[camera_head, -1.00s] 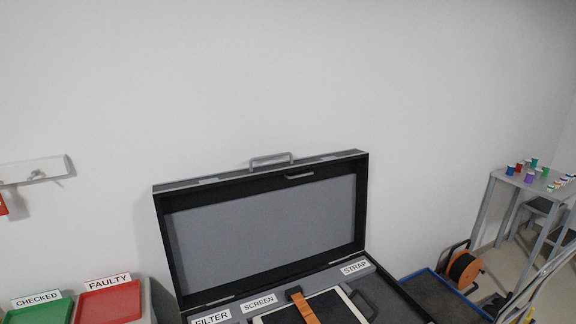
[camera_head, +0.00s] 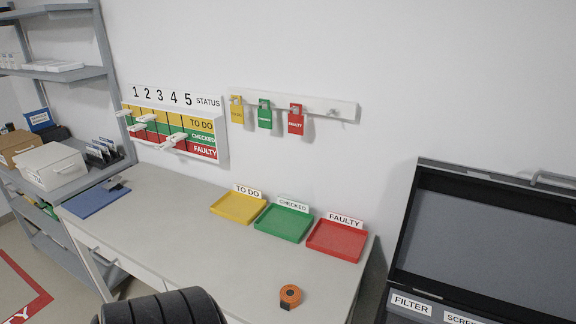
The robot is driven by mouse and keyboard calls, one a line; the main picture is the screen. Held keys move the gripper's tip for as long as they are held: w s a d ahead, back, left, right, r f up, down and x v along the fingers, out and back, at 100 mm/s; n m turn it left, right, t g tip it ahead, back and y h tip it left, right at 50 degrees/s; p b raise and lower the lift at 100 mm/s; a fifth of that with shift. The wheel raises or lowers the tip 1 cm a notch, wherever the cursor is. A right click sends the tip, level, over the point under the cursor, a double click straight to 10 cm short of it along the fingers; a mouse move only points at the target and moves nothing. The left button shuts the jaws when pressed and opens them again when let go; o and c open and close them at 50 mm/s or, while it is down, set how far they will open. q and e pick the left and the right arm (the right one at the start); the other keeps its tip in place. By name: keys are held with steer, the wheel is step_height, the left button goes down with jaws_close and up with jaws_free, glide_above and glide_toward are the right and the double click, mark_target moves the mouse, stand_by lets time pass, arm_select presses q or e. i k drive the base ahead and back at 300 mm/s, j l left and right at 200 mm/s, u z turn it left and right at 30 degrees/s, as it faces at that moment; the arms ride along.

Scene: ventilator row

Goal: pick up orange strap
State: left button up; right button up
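A small orange roll (camera_head: 290,296) with a dark centre lies on the grey-white table near its front right; it looks like a coiled strap, but I cannot tell for sure. The open black case (camera_head: 408,306) stands at the right, with FILTER and part of a SCREEN label in view; its strap place is out of the picture. Neither of my grippers is in view. A black ribbed part at the bottom left seems to be my own arm.
Yellow TO DO (camera_head: 239,207), green CHECKED (camera_head: 284,222) and red FAULTY (camera_head: 337,240) trays line the table's back. A blue clipboard (camera_head: 97,200) lies at its left. Tags hang from a wall rail (camera_head: 335,106). The table's middle is clear.

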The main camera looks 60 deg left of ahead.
mark_target(290, 294)
steer(key=u, duration=1.8)
